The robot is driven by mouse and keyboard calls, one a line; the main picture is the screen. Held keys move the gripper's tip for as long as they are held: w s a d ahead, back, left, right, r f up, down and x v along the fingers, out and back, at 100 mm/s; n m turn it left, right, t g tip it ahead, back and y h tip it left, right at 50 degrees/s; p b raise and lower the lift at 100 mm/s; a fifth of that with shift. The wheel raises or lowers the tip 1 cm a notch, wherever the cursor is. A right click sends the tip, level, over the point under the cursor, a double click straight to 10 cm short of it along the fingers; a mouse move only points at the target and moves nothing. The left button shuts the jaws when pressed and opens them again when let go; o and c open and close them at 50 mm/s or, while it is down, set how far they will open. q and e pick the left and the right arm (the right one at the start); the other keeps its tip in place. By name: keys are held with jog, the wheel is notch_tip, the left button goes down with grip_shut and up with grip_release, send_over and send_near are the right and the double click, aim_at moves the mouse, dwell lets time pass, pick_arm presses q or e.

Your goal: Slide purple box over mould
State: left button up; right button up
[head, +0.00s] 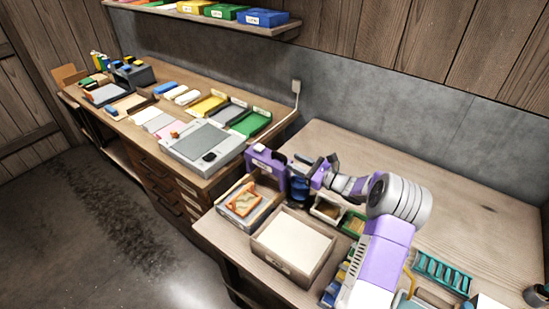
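A purple box (265,162) with a pale label stands near the back left corner of the nearer table. My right gripper (304,167) is just to the right of the purple box, its dark fingers pointing left towards it. Whether the fingers touch the box, or how far apart they are, is too small to tell. An orange shaped piece (244,195) lies on a grey block in a wooden frame in front of the purple box; I cannot tell whether this is the mould. My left gripper is not in view.
A dark blue container (299,189) stands below my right gripper. A wooden tray with a white filling (293,243) is at the table's front. A teal rack (442,272) is at the right. The table's back right (450,200) is clear. A shelf (190,14) hangs above.

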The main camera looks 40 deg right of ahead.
aim_at(280, 154)
jog(key=x, duration=0.7)
jog(key=shift+w+a, duration=0.15)
jog(key=shift+w, duration=0.05)
jog(key=shift+c, duration=0.3)
grip_shut()
jog(key=shift+r, duration=0.1)
